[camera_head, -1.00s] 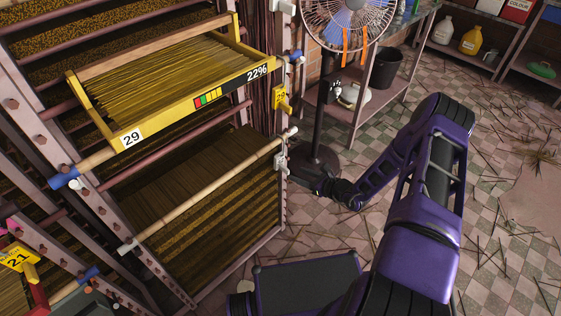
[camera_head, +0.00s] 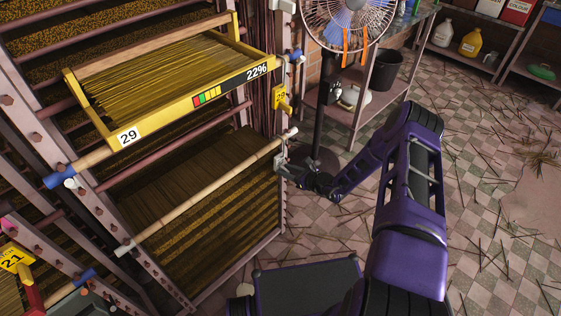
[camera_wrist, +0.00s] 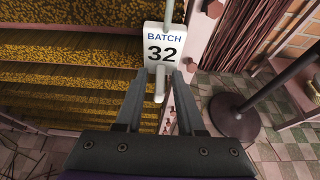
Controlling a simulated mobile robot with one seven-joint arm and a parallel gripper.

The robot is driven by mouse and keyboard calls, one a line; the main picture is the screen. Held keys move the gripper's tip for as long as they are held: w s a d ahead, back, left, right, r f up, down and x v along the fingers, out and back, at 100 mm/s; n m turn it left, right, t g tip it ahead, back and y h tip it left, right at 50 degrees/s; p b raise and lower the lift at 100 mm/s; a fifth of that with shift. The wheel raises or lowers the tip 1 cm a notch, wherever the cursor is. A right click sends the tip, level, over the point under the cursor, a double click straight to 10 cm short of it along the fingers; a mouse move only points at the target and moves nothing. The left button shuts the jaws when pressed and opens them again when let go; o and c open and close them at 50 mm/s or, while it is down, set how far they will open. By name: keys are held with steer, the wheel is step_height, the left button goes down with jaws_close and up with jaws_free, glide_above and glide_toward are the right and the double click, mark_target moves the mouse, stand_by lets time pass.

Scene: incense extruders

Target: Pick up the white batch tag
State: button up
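The white batch tag (camera_wrist: 165,46) reads "BATCH 32" and hangs upright on the rack's corner, straight ahead in the wrist view. A pale grip stub (camera_wrist: 159,84) shows below its plate. My gripper (camera_wrist: 163,76) is open, with one finger on each side of this stub. The fingertips are close below the plate; I cannot tell whether they touch it. In the head view, my gripper (camera_head: 284,168) is at the right front post of the rack, and it mostly hides the tag there.
A yellow tray (camera_head: 190,101) marked 29 sticks out of the rack above and left of my gripper. A bamboo pole (camera_head: 208,192) crosses the rack front. A fan stand (camera_head: 320,110) stands close to the right. A yellow tag (camera_head: 282,100) hangs above.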

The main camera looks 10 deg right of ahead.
jaws_close()
steer(key=shift+r, duration=0.6)
steer(key=r, duration=0.2)
steer(key=r+p, duration=0.1)
steer(key=r, duration=0.1)
steer(key=s+d+r, duration=0.1)
steer(key=r, duration=0.1)
steer(key=shift+p, duration=0.35)
steer(key=p, duration=0.3)
glide_toward(284, 156)
steer(key=shift+s+d, duration=2)
steer(key=shift+s, duration=0.75)
steer(key=s+d, duration=0.5)
steer(key=s, duration=0.2)
steer(key=shift+d+f, duration=0.15)
steer(key=shift+f, duration=0.15)
steer(key=shift+s, duration=0.15)
